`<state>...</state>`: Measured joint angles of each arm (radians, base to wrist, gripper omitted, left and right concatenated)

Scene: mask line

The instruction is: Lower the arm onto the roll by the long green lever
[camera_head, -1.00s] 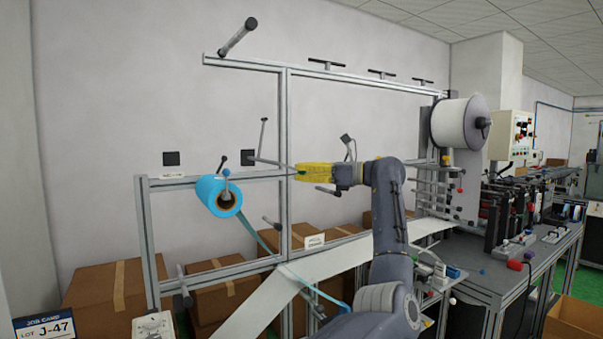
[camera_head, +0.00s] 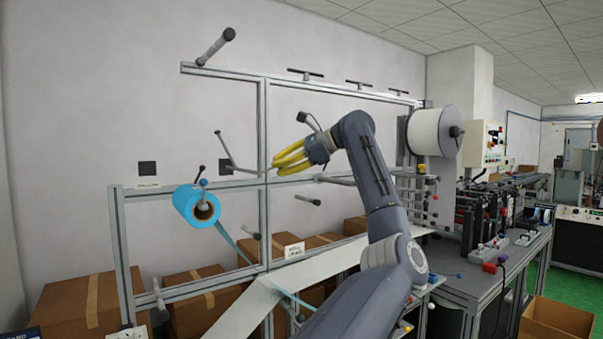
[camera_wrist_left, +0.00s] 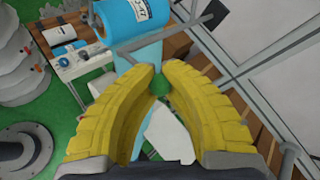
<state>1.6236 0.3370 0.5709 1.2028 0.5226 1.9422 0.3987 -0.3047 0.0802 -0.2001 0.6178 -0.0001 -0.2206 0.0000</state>
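The light blue roll (camera_head: 188,206) hangs on its spindle at the left of the metal frame; it also shows at the top of the left wrist view (camera_wrist_left: 132,16). A thin grey bent rod (camera_head: 225,148) stands right of the roll, tilted up and left, its upper end apart from the roll. My left gripper (camera_head: 275,162), with yellow fingers, is right of this rod's foot. My right gripper is out of view.
The metal frame (camera_head: 264,110) carries several short rods. A white web (camera_head: 245,316) slopes below. A white reel (camera_head: 424,132) and a machine bench stand at the right. Cardboard boxes (camera_head: 85,303) lie behind the frame.

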